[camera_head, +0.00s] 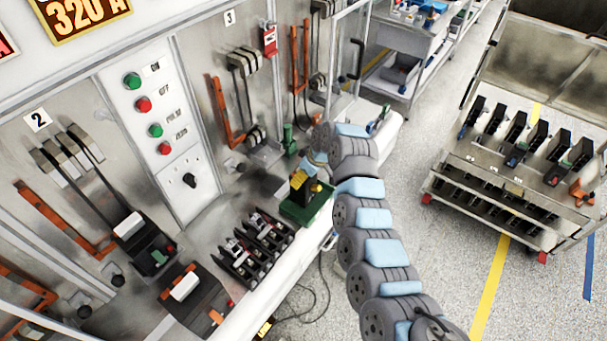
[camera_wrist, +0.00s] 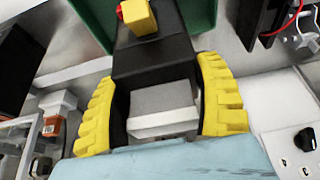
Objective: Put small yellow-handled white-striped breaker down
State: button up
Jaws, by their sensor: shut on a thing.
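The small breaker (camera_wrist: 152,58) has a black body, a yellow handle (camera_wrist: 138,18) with a red spot, and a pale grey-white block between my fingers. My gripper (camera_wrist: 160,72) is shut on it, with yellow fingers on both sides of the body. A green tray (camera_wrist: 92,18) lies behind the breaker in the wrist view. In the head view my gripper (camera_head: 309,184) is over the green tray (camera_head: 320,211) at the bench edge. The breaker is partly hidden there, and I cannot tell whether it touches the tray's floor.
Several black breakers (camera_head: 255,247) stand on the bench left of the tray. A larger black unit (camera_head: 196,302) with a white block is farther left. A control panel (camera_head: 158,120) with buttons stands behind. A cart (camera_head: 515,190) with several breakers is at right, across open floor.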

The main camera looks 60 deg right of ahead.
jog(key=shift+f, duration=0.25)
jog(key=o, duration=1.3)
jog(key=shift+c, duration=0.2)
jog(key=shift+s+r, duration=0.1)
jog(key=shift+r, duration=0.35)
jog(key=v, duration=1.1)
jog(key=shift+b, duration=0.35)
jog(key=shift+s+r, duration=0.1)
